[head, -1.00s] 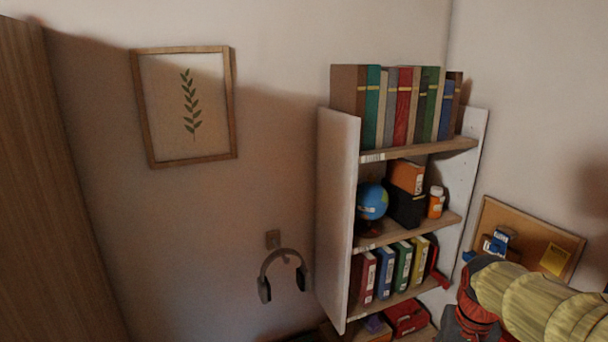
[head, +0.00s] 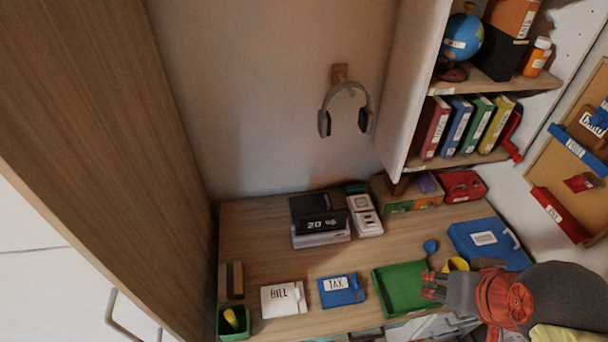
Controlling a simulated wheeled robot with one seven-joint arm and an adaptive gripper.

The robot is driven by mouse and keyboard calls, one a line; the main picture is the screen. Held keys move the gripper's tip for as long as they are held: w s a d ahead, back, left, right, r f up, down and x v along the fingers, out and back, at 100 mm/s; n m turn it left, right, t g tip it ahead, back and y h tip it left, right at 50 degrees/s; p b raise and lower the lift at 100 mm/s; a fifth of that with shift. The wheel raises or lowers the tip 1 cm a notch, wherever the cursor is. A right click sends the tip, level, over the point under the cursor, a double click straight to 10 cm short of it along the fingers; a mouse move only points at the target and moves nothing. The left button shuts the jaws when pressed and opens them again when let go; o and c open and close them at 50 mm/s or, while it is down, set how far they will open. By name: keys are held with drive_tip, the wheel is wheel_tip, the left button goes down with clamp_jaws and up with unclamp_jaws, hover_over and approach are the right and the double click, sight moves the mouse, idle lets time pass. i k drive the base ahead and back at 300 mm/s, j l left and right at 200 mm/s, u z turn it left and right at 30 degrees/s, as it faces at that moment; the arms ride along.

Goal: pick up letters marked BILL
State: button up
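A white, flat item marked BILL (head: 280,303) lies on the wooden desk in the head view, toward the front left. A blue item marked TAX (head: 340,292) lies just right of it. I cannot tell whether these are letters or holders. My gripper (head: 430,287) is over the right part of the desk, by the green tray (head: 396,293), well to the right of the BILL item. Its reddish fingers are small in view, and I cannot tell whether they are open. Nothing visible hangs from it.
A black clock (head: 318,225) and a calculator-like device (head: 364,215) stand at the desk's back. A blue binder (head: 485,240) lies at the right. A shelf (head: 420,95) rises above, with headphones (head: 345,110) beside it. A corkboard (head: 555,175) with red and blue holders hangs right.

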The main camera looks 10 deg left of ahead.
sight(288, 299)
drive_tip(key=j+u, duration=0.1)
drive_tip(key=u, duration=0.7)
drive_tip(key=j+u, duration=0.15)
drive_tip(key=u, duration=0.25)
drive_tip(key=i+j, duration=0.1)
drive_tip(key=j, duration=1.05)
drive_tip(key=i+j, duration=0.15)
drive_tip(key=j, duration=0.4)
drive_tip(key=j+z, duration=0.15)
drive_tip(key=z, duration=0.25)
drive_tip(key=j+z, duration=0.15)
drive_tip(key=z, duration=0.25)
drive_tip(key=j+z, duration=0.15)
drive_tip(key=z, duration=0.25)
